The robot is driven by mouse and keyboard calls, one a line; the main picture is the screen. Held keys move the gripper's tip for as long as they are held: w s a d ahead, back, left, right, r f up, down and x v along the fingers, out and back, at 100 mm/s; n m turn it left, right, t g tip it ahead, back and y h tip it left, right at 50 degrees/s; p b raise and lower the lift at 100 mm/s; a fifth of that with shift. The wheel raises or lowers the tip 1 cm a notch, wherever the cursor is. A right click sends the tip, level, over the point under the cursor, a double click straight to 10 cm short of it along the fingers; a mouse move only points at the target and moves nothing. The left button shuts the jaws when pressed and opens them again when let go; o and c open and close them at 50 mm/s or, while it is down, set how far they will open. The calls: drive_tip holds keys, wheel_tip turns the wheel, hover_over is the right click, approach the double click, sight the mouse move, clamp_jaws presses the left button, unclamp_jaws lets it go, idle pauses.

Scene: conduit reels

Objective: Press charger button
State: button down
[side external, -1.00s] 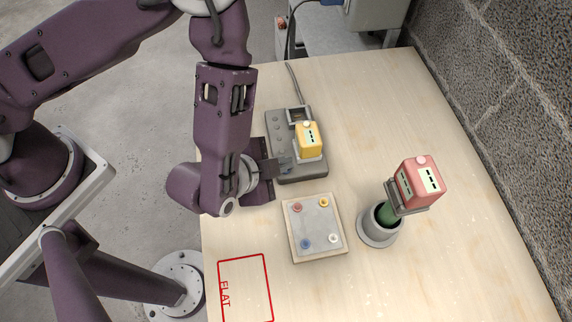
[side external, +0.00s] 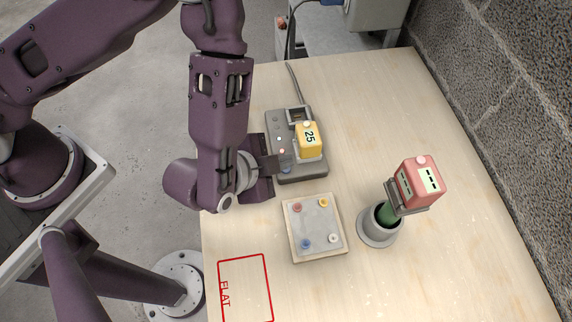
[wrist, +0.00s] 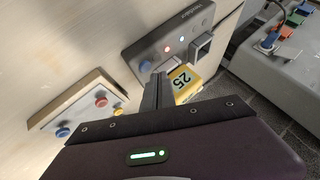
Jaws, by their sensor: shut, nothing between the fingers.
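The grey charger (side external: 303,175) sits at the back of the table; in the wrist view its panel (wrist: 150,42) shows a blue button (wrist: 146,65) and lit red and white lights. A yellow battery block (side external: 308,148) sits in one charger slot, its display reading 25; it also shows in the wrist view (wrist: 186,76). The other slot (side external: 298,114) looks empty. My gripper (side external: 278,163) is shut and empty, its tips just left of the block by the blue button. The wrist view shows the fingers (wrist: 157,88) close to the charger, but contact cannot be told.
A pale board (side external: 315,228) with several coloured buttons lies in front of the charger. A red block (side external: 419,181) with dashes on its displays is on a grey-based stand (side external: 377,228) at right. A red FLAT outline (side external: 245,288) marks the front-left table.

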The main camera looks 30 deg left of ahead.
drive_tip(key=shift+r, duration=0.1)
drive_tip(key=shift+r, duration=2.45)
